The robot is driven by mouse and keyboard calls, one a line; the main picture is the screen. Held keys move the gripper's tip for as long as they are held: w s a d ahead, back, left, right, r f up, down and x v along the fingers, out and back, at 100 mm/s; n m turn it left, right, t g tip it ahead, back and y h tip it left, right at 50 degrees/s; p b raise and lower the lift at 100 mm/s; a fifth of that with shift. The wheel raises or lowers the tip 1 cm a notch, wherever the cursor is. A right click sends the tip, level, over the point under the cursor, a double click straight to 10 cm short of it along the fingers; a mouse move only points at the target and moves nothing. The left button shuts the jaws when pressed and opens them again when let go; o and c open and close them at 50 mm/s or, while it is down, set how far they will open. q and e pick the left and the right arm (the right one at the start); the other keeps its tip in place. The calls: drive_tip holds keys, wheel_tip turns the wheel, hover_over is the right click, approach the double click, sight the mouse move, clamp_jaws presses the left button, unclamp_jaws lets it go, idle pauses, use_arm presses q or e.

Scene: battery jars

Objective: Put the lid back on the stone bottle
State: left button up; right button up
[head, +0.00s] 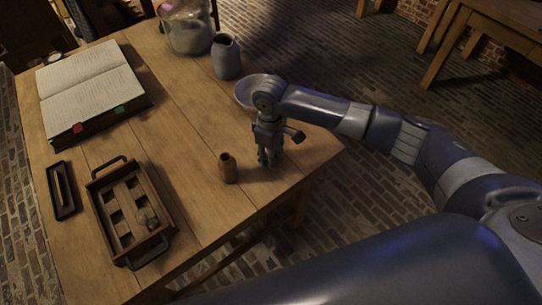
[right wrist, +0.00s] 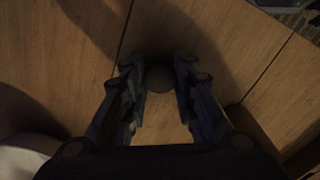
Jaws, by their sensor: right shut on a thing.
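My right gripper (head: 267,160) points down close above the front right of the wooden table. In the right wrist view its fingers (right wrist: 162,80) are shut on a small dark round piece (right wrist: 160,77), probably the lid; its detail is lost in shadow. A small brown bottle (head: 228,168) stands upright just left of the gripper, apart from it. A grey stone-like bottle (head: 226,57) stands upright at the table's far edge, its mouth open, well behind the gripper. I cannot tell for sure which is the stone bottle. My left gripper is not in view.
An open book (head: 140,99), a small dark tray (head: 61,190) and a compartment tray with handles (head: 97,205) lie on the left. A glass jar (head: 187,32) stands at the back. The middle table is clear.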

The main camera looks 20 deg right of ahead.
wheel_tip(320, 180, up, 9)
drive_tip(key=shift+f, duration=0.15)
drive_tip(key=shift+r, duration=0.65)
drive_tip(key=s+d+r+m, duration=0.2)
drive_tip(key=s+r+m, duration=0.2)
drive_tip(key=s, duration=0.3)
drive_tip(key=s+d+r+m, duration=0.2)
drive_tip(key=s+r+m, duration=0.2)
drive_tip(key=s, duration=0.3)
drive_tip(key=shift+r+m, duration=0.35)
drive_tip(key=shift+m, duration=0.25)
